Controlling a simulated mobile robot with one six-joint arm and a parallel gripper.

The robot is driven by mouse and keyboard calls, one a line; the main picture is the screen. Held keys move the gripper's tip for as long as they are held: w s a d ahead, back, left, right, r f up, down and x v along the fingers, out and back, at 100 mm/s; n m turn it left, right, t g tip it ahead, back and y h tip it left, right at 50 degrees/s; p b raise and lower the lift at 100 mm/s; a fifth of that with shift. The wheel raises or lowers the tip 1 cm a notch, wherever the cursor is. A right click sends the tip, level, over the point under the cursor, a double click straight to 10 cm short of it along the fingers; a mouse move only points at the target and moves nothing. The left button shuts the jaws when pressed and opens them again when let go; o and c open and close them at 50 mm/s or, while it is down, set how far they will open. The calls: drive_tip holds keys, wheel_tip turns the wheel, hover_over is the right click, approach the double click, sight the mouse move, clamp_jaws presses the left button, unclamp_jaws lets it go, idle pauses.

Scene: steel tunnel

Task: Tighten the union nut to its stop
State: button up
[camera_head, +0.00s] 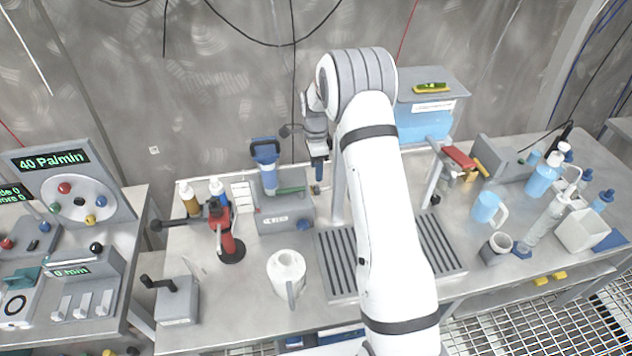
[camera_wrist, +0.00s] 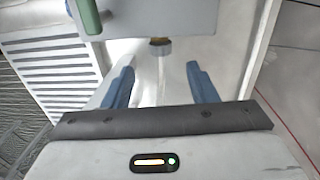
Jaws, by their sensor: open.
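My gripper (camera_head: 318,172) is at the back of the bench, just right of a grey box (camera_head: 284,216) with a blue-handled part on it. In the wrist view my gripper (camera_wrist: 161,86) shows two blue fingers spread apart with nothing between them. Ahead of the fingers, a small brass fitting with a grey collar (camera_wrist: 160,48) sits against the edge of a grey block (camera_wrist: 160,16). It looks like the union nut, but I cannot be sure. The fingers are apart from it. In the head view the nut is too small to make out.
A green bar (camera_wrist: 88,16) lies at the upper left of the wrist view. Bottles and a mug (camera_head: 487,208) are on the right.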

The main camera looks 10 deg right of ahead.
sight(317, 186)
drive_tip(key=f, duration=0.2)
drive_tip(key=f+p, duration=0.1)
drive_tip(key=f, duration=0.2)
drive_tip(key=f+p, duration=0.1)
drive_tip(key=f, duration=0.2)
drive_tip(key=shift+s, duration=0.25)
drive_tip(key=shift+c, duration=0.4)
drive_tip(key=c, duration=0.9)
drive_tip(key=shift+f, duration=0.15)
